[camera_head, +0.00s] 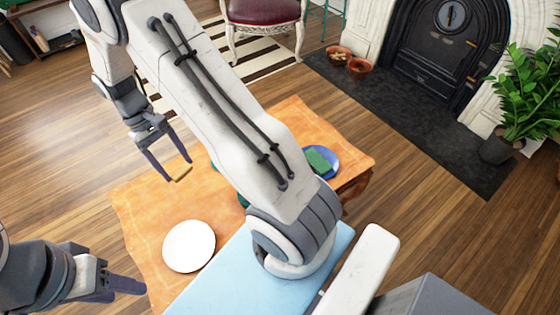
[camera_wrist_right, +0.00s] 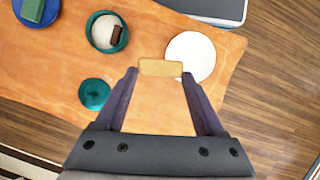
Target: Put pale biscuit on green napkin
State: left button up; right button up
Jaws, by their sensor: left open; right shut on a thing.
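The pale biscuit (camera_wrist_right: 160,67) is a small tan bar held between the fingertips of my right gripper (camera_wrist_right: 159,74). In the head view the biscuit (camera_head: 183,174) is held above the table, and my right gripper (camera_head: 180,169) points down around it. A green, flat block-like thing (camera_head: 318,160) that may be the green napkin lies on a blue plate (camera_head: 331,159). It also shows at the upper left corner of the right wrist view (camera_wrist_right: 33,9). My left gripper (camera_head: 125,289) is open and empty at the lower left, beside the table.
An orange cloth (camera_head: 150,215) covers the table. A white plate (camera_head: 189,246) stands near its front. The right wrist view shows a teal bowl (camera_wrist_right: 123,42) with a white and a brown thing in it, and a teal round dish (camera_wrist_right: 94,94). My right arm hides much of the table.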

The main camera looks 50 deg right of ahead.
aim_at(317, 160)
jog(key=u, duration=2.25)
jog(key=k, duration=1.55)
jog(key=z, duration=1.65)
